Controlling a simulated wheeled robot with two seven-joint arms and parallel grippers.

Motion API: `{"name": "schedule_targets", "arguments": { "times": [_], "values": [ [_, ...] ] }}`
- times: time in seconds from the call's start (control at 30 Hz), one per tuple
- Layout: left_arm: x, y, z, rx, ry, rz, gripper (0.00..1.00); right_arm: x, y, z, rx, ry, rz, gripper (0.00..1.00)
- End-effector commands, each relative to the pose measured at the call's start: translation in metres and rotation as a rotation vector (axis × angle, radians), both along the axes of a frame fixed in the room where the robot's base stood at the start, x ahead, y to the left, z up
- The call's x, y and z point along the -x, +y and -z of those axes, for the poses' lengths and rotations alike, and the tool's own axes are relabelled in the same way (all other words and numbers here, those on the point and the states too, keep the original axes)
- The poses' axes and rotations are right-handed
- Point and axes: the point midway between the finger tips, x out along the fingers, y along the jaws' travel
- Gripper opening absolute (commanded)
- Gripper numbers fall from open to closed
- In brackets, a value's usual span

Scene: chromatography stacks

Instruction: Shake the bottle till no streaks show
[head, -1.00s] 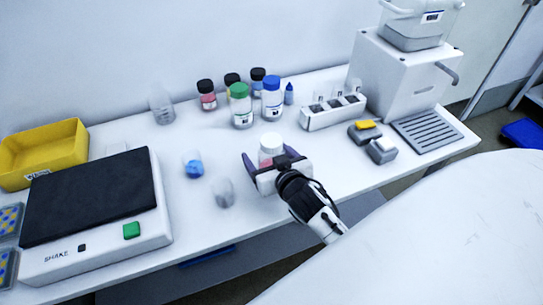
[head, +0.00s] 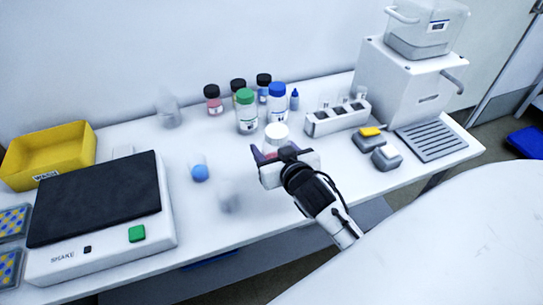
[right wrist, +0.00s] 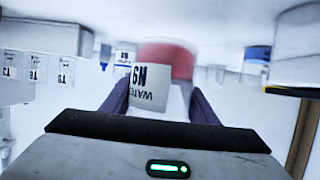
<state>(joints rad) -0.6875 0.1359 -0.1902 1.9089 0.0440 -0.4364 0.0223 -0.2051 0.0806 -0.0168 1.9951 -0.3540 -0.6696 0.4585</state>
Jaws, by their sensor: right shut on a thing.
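The bottle has a white cap (head: 277,131) and pinkish-red contents. It stands roughly upright in the fingers of my right gripper (head: 274,153), which is shut on it. The gripper hides most of its body in the head view. In the right wrist view, which looks upside down, the bottle (right wrist: 149,84) sits between the dark fingers (right wrist: 160,105). Its white label reads WATER and a red band shows above the label. The band is blurred, so I cannot tell whether streaks show. My left gripper is not in view.
A green-capped bottle (head: 246,112) and a blue-capped bottle (head: 277,103) stand just behind. A small vessel with blue contents (head: 200,172) and a clear one (head: 229,202) stand to the left. A shaker (head: 110,245) with a green button is farther left. A rack (head: 330,123) stands right.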

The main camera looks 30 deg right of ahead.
Motion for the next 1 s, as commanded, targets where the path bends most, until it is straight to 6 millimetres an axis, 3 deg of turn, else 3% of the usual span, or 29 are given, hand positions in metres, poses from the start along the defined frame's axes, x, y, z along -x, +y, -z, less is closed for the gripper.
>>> {"name": "schedule_targets", "arguments": {
  "times": [0.03, 0.4, 0.67, 0.8, 0.87, 0.93, 1.0],
  "values": [
    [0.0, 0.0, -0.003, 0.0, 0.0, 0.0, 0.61, -0.001, 0.0, -0.015, 0.001, -0.008, 0.0, 0.18],
    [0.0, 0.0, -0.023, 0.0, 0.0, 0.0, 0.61, -0.001, 0.0, -0.08, 0.002, -0.006, 0.001, 0.18],
    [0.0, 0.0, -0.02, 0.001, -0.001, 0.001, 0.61, -0.001, -0.001, -0.101, 0.002, -0.005, 0.001, 0.18],
    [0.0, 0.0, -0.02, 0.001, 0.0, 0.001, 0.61, -0.002, 0.0, -0.174, 0.001, -0.026, 0.0, 0.18],
    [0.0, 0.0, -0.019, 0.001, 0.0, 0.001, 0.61, -0.001, 0.0, -0.175, 0.002, -0.008, 0.0, 0.18],
    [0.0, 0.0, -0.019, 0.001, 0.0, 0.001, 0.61, 0.003, 0.0, -0.13, 0.002, 0.024, -0.001, 0.18],
    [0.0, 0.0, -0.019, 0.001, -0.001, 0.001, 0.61, 0.002, 0.0, -0.097, 0.002, 0.016, 0.0, 0.18]
  ]
}}
